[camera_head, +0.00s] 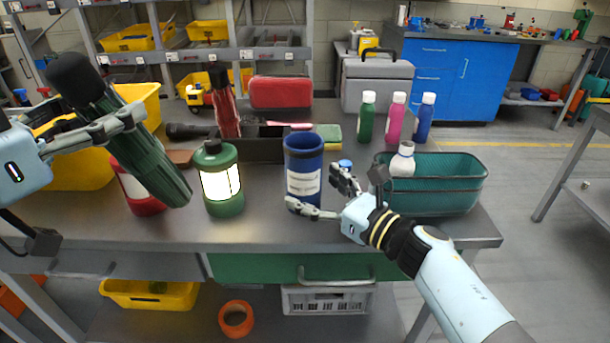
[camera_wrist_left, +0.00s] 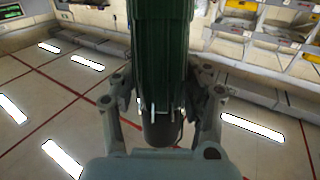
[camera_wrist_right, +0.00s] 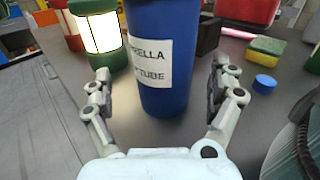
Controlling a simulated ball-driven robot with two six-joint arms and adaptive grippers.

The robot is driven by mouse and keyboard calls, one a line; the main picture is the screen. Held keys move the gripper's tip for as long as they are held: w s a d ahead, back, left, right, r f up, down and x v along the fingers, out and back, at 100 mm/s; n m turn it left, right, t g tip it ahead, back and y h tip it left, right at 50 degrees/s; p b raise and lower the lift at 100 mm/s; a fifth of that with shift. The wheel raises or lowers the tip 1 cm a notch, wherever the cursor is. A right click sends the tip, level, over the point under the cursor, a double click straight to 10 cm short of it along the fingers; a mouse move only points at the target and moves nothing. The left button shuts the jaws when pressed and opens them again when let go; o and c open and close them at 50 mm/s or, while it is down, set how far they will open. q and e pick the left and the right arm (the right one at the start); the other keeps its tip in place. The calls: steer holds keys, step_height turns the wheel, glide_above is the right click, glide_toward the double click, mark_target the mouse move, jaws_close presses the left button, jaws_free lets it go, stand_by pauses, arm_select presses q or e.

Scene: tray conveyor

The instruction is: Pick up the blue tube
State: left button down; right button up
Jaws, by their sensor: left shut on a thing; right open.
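The blue tube (camera_head: 303,172) stands upright on the workbench, with a white label; in the right wrist view the tube (camera_wrist_right: 163,60) is centred and the label partly reads "RELLA TUBE". My right gripper (camera_head: 316,192) is open at the tube's right front, its fingers on either side of the tube in the right wrist view (camera_wrist_right: 158,88), with no clear contact. My left gripper (camera_head: 118,122) is shut on a dark green folded umbrella (camera_head: 145,150), held tilted above the bench at left. The umbrella (camera_wrist_left: 161,50) also fills the middle of the left wrist view.
A lit green lantern (camera_head: 222,185) stands left of the tube. A teal basket (camera_head: 455,180) with a white bottle (camera_head: 402,161) is at right. A blue cap (camera_wrist_right: 264,83) and a sponge (camera_wrist_right: 265,50) lie near the tube. A red umbrella (camera_head: 224,105) stands behind.

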mark_target(304, 179)
arm_select(q)
steer(key=shift+w+d, duration=0.1)
steer(key=shift+w, duration=0.1)
arm_select(e)
steer(key=x, duration=0.4)
steer(key=shift+w+d+r, duration=0.1)
steer(key=shift+w+d, duration=0.05)
steer(key=shift+w, duration=0.1)
arm_select(q)
steer(key=shift+s, duration=0.1)
arm_select(e)
steer(key=shift+s, duration=0.1)
